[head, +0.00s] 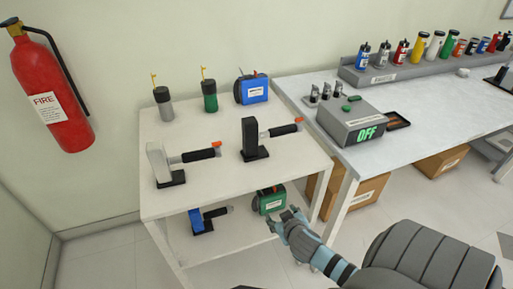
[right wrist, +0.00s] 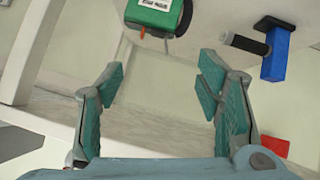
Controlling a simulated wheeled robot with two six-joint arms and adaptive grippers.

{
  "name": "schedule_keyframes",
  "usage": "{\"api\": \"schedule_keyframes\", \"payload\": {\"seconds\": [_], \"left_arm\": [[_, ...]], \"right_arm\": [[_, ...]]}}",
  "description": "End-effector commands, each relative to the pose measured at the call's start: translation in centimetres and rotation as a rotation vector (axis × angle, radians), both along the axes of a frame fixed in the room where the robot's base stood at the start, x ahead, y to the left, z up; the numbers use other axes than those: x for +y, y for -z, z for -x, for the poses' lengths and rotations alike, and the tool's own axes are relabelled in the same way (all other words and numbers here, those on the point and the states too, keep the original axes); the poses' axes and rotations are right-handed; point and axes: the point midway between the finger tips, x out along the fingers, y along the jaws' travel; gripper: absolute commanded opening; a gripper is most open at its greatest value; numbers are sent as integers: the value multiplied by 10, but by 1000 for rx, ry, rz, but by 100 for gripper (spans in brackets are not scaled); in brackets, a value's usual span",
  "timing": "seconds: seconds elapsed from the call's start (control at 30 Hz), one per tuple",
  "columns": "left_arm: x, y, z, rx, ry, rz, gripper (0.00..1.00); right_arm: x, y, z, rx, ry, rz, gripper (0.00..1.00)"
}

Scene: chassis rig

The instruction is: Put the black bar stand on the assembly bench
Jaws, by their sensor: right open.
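The black bar stand (head: 250,138) stands upright on the top of a white two-level shelf table (head: 215,130), toward its right side. Its side arm has a black grip and an orange tip. A long grey-topped bench (head: 440,105) stands to the right; I cannot tell whether it is the assembly bench. My right gripper (head: 292,218) is low in front of the table's right side, below and to the right of the stand. It also shows in the right wrist view (right wrist: 160,85), its fingers apart with nothing between them. My left gripper is not in view.
A grey bar stand (head: 157,160) is left of the black one. The lower shelf holds a blue bar stand (head: 197,220) and a green case (head: 269,201). Behind are two canisters and a blue case (head: 254,89). An OFF box (head: 358,122) sits on the bench.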

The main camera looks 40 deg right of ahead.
Motion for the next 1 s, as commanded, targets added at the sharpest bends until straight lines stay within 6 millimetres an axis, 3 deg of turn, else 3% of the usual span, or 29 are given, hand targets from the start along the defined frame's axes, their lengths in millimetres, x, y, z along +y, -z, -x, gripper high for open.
{"api": "schedule_keyframes", "payload": {"seconds": [0.03, 0.13, 0.2, 0.3, 0.6, 0.77, 1.0], "left_arm": [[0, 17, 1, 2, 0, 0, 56], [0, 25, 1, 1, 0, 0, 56], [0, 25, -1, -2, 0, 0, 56], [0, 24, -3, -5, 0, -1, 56], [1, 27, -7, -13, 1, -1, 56], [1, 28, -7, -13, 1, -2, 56], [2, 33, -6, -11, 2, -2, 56]], "right_arm": [[2, -49, -18, -136, 12, 16, 60], [8, -154, -37, -412, 36, 12, 60], [8, -208, -51, -588, 13, 5, 60], [10, -247, -66, -719, -23, -11, 60], [-13, -252, -135, -739, -28, -22, 60], [-19, -249, -154, -735, -29, -22, 60], [-30, -242, -195, -735, -30, -22, 60]]}}
